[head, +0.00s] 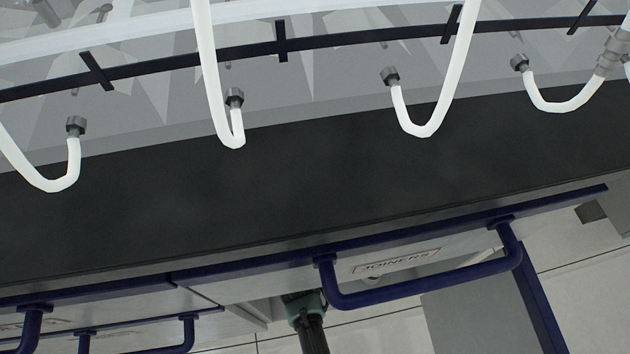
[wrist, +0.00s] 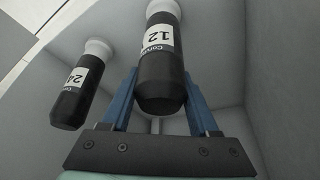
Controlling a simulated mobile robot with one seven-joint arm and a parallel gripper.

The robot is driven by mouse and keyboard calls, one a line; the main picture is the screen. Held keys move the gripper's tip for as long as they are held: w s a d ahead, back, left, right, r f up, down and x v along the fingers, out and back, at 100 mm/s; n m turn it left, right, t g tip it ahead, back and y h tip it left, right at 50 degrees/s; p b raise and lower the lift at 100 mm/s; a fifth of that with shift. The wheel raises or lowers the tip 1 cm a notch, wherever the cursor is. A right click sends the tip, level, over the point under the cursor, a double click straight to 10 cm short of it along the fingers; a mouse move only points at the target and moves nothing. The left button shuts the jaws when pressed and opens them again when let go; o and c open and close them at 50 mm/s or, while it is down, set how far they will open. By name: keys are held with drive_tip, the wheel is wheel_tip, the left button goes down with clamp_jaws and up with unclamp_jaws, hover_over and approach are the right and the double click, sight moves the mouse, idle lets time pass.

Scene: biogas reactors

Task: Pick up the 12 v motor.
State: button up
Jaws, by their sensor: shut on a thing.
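The 12 V motor (wrist: 161,65) is a dark cylinder with a white label reading 12 and a pale round end. In the wrist view it stands between the blue fingers of my gripper (wrist: 160,98), which are shut on it. A second dark cylinder (wrist: 70,100), with a label that seems to read 24, is to the left, apart from my gripper. In the head view the motor and fingers are hidden; only part of my arm shows under the counter by the drawer.
A drawer front labelled JOINERS (head: 396,262) with a blue handle (head: 430,287) is pulled out beside my arm. A black counter (head: 300,195) lies above it. White hoses (head: 428,115) hang along the clear reactor wall. Grey walls (wrist: 215,50) surround the motors.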

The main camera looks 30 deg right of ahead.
clamp_jaws()
drive_tip(key=shift+r, duration=0.15)
